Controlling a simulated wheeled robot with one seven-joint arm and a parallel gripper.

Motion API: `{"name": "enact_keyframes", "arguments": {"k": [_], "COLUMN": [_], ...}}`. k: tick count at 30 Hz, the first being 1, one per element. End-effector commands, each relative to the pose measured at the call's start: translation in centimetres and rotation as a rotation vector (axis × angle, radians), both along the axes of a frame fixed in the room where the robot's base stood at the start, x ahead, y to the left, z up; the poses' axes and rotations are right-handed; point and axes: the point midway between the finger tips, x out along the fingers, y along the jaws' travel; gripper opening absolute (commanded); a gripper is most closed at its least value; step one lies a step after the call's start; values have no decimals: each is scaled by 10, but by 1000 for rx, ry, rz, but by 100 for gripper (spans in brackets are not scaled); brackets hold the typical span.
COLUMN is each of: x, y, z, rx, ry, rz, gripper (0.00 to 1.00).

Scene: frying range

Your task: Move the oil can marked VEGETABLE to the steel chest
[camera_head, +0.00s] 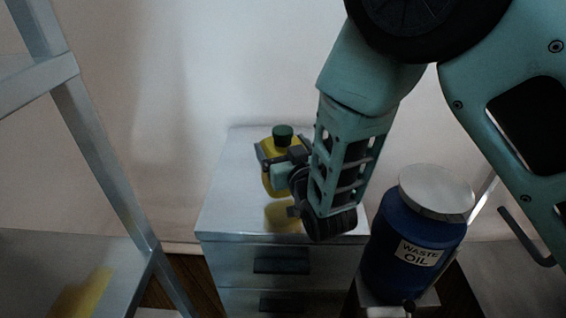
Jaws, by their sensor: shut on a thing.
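A yellow oil can (267,181) with a dark green cap is upright over the top of the steel chest (226,205). Its label is hidden, so I cannot read any marking on it. My gripper (272,158) is shut on the can's upper body, below the cap. A yellow reflection of the can shows on the chest top below it.
A blue drum (391,243) marked WASTE OIL, with a grey lid, stands right of the chest, near my arm. A metal frame (110,165) rises at the left, with a yellow patch on its lower surface. The chest top's left side is bare. A pale wall is behind.

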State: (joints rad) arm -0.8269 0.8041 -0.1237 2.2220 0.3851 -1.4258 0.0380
Motion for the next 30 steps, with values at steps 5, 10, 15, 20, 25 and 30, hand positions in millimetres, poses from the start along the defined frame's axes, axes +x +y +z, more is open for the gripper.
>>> {"name": "enact_keyframes", "arguments": {"k": [5,10,15,20,25,30], "x": [1,0,1,1,1,0], "y": [1,0,0,0,0,0], "z": [-8,-25,-43,-50,-50,-53], "rx": [3,1,2,3,4,0], "ry": [-6,-3,-5,-5,-6,-1], "rz": [0,0,0,0,0,0], "gripper": [33,33,33,33,33,93]}}
